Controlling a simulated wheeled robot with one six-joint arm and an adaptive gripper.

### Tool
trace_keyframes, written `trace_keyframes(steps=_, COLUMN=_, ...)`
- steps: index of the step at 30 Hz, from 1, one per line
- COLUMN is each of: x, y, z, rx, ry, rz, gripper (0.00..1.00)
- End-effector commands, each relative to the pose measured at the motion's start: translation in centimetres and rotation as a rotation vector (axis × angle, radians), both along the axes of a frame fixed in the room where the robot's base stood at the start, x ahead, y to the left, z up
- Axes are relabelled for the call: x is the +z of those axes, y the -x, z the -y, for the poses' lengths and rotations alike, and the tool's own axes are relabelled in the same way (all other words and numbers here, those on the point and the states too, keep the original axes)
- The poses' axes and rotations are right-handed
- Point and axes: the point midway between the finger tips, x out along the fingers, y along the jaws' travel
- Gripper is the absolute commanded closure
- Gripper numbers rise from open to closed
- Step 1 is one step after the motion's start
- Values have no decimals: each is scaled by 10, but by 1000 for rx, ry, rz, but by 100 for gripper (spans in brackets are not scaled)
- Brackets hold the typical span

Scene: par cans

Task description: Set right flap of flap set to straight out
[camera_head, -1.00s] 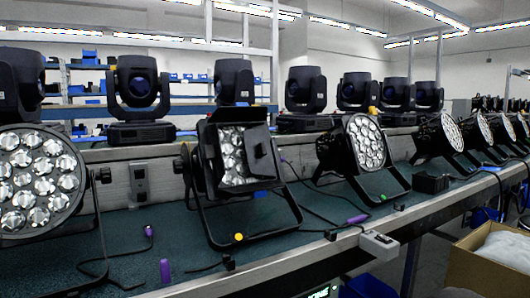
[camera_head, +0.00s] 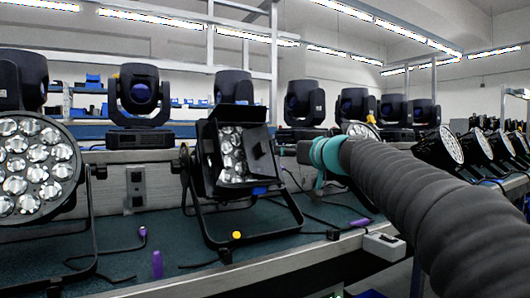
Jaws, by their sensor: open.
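The flap set (camera_head: 208,150) is on the front of the black par can at the middle of the bench, around its cluster of lenses. Its right flap (camera_head: 261,152) is a dark panel that slants across the right side of the lenses. A top flap (camera_head: 237,113) stands up above them. My gripper (camera_head: 304,152) is a small dark shape at the end of my arm, just right of the right flap and apart from it in the picture. It is open, though its fingers are hard to make out. The right-hand par can is mostly hidden behind my arm.
Another par can (camera_head: 33,168) stands at the left. Moving-head lights line the rear shelf, including one (camera_head: 139,95) behind the flap set. A yellow knob (camera_head: 236,235) is on the yoke. Purple-ended cables lie on the green bench top (camera_head: 190,258). More par cans (camera_head: 438,148) stand at the right.

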Motion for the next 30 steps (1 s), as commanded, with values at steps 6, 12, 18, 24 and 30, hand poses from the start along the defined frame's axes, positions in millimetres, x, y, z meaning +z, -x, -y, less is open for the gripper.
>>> trace_keyframes(steps=6, x=2, y=-29, z=-21, rx=2, ry=1, rz=-4, gripper=58)
trace_keyframes(steps=12, x=2, y=-60, z=-42, rx=2, ry=2, rz=-5, gripper=58)
trace_keyframes(steps=18, x=2, y=-87, z=-60, rx=1, ry=2, rz=-5, gripper=58)
trace_keyframes(steps=24, x=1, y=-102, z=-69, rx=-1, ry=1, rz=-3, gripper=58)
trace_keyframes(steps=30, x=0, y=-107, z=-72, rx=-2, ry=1, rz=-3, gripper=58)
